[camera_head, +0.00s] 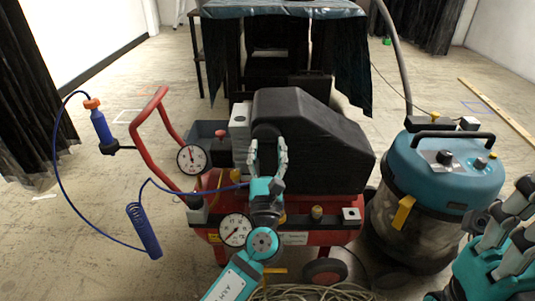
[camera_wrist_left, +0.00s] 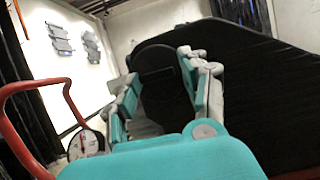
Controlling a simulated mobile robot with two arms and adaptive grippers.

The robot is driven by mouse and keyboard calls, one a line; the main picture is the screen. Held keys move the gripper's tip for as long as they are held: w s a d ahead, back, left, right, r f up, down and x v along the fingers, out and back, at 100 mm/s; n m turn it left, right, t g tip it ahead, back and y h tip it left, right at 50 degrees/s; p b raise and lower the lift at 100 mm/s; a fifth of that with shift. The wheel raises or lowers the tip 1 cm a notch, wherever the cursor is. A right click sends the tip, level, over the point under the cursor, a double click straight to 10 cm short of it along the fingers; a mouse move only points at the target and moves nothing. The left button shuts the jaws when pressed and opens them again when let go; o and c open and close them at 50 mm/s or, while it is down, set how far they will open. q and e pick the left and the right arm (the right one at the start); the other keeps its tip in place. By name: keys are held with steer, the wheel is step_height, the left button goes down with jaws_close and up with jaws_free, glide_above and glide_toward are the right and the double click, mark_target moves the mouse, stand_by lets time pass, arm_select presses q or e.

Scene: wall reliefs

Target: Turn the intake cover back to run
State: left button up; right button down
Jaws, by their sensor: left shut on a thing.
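The red compressor (camera_head: 320,237) stands in the middle of the head view with a large black housing (camera_head: 315,140) on top. My left gripper (camera_head: 268,147) is in front of the housing's left end, fingers pointing up. It is shut on a dark, round-topped part, seemingly the intake cover (camera_wrist_left: 158,58), which shows between the fingers in the left wrist view. The fingers hide its sides, and I cannot read its turn position. My right gripper (camera_head: 508,215) is at the right edge, away from the compressor, partly cut off; its opening is unclear.
Pressure gauges (camera_head: 235,230) and a red handle (camera_head: 148,112) are left of my left gripper. A blue coiled hose (camera_head: 144,230) hangs there. A teal vacuum (camera_head: 445,172) stands right of the compressor. A rope coil (camera_head: 310,292) lies in front. Open floor is at left.

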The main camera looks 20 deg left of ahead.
arm_select(q)
steer(key=shift+a+r+n+y, duration=0.3)
steer(key=shift+a+y, duration=0.05)
steer(key=shift+y, duration=0.05)
steer(key=o, duration=1)
steer(key=shift+w+a+f, duration=0.1)
steer(key=shift+w, duration=0.05)
steer(key=shift+f, duration=0.1)
steer(key=shift+s+d+f, duration=0.15)
steer(key=shift+s+d, duration=0.05)
steer(key=shift+s, duration=0.15)
steer(key=v, duration=1.1)
steer(key=shift+s, duration=0.15)
